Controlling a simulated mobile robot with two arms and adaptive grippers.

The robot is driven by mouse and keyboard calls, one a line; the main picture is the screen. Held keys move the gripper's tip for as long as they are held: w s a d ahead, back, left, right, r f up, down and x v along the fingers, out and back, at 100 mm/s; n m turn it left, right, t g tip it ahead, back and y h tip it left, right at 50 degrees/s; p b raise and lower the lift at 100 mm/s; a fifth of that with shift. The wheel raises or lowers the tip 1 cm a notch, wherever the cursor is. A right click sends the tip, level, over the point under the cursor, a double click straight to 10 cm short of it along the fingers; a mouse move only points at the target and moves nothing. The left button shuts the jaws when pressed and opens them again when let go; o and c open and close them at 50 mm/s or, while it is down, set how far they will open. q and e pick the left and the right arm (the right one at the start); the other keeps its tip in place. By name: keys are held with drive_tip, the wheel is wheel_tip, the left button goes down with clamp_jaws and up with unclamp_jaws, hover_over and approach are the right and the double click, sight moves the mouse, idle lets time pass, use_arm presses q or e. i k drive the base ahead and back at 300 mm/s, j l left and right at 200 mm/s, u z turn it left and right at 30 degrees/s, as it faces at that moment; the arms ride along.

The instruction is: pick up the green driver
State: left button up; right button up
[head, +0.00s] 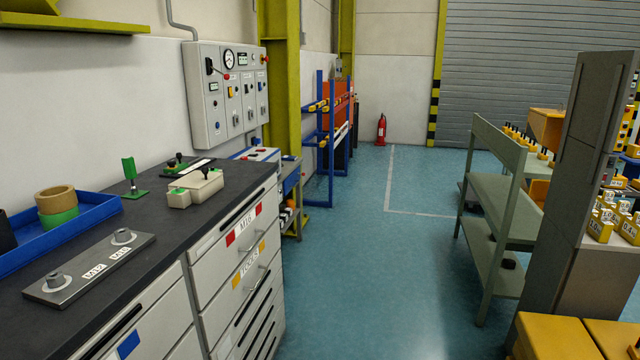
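A small green item (129,168) stands upright on the dark workbench top (160,216) at the left, with a dark lower part and a flat green base. It looks most like the green driver, but it is too small to be sure. Beside it on the right is a cream-coloured block (195,188) with a dark knob and green bits. Neither of my grippers is in view.
A blue tray (95,214) holding tan and green rings is at the left. A grey plate (90,268) with two bosses, labelled M12 and another size, lies in front. Drawers (240,250) are below. Blue floor (380,270) is clear; grey shelves (495,200) stand right.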

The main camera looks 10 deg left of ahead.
sight(128, 163)
drive_tip(key=i+l+u, duration=0.1)
drive_tip(key=u, duration=1.3)
drive_tip(key=i+l, duration=0.1)
drive_tip(key=l, duration=0.25)
drive_tip(key=i+l+u, duration=0.1)
drive_tip(key=l, duration=0.25)
